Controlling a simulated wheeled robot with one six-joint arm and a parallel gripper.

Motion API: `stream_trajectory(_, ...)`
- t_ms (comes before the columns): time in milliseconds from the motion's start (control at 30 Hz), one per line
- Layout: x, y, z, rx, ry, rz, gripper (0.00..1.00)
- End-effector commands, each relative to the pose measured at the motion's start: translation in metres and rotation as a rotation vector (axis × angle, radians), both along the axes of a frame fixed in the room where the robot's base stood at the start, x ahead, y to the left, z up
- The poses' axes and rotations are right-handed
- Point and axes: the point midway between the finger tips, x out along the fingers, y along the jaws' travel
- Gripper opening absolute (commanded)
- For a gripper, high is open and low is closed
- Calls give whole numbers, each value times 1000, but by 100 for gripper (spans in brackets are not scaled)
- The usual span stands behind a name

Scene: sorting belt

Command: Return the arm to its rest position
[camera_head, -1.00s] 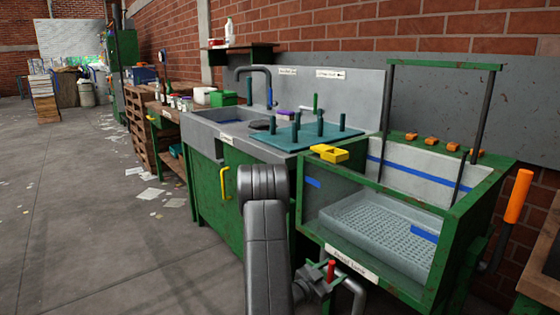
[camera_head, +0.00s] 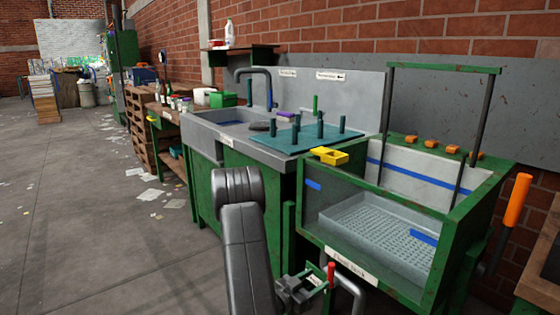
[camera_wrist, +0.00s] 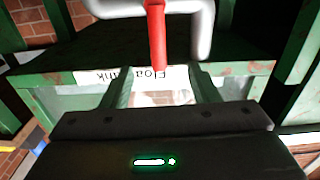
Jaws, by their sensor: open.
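My arm is raised in front of the green wash station in the head view, with its upper joint left of the tank. My gripper (camera_head: 312,287) is low in front of the float tank (camera_head: 455,235), beside a red-handled lever (camera_head: 331,272) on a grey pipe. In the wrist view my gripper (camera_wrist: 163,92) has its two fingers apart with nothing held between them. The red lever (camera_wrist: 157,38) shows just beyond the fingers, in front of the tank's label. I cannot tell whether a finger touches it.
A sink (camera_head: 215,120) and a teal peg board (camera_head: 300,138) lie left of the tank. A yellow tray (camera_head: 330,155) sits on the counter edge. An orange-handled lever (camera_head: 517,200) stands at the right. The concrete floor (camera_head: 90,230) at left is mostly clear, with scattered papers.

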Motion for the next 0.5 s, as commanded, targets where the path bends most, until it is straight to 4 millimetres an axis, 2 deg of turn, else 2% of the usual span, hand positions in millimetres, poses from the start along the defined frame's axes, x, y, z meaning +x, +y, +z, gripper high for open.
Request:
stream_trajectory(100, -12, 16, -1, 0, 0, 3, 55)
stream_trajectory(500, 34, -47, 2, 2, -2, -5, 55)
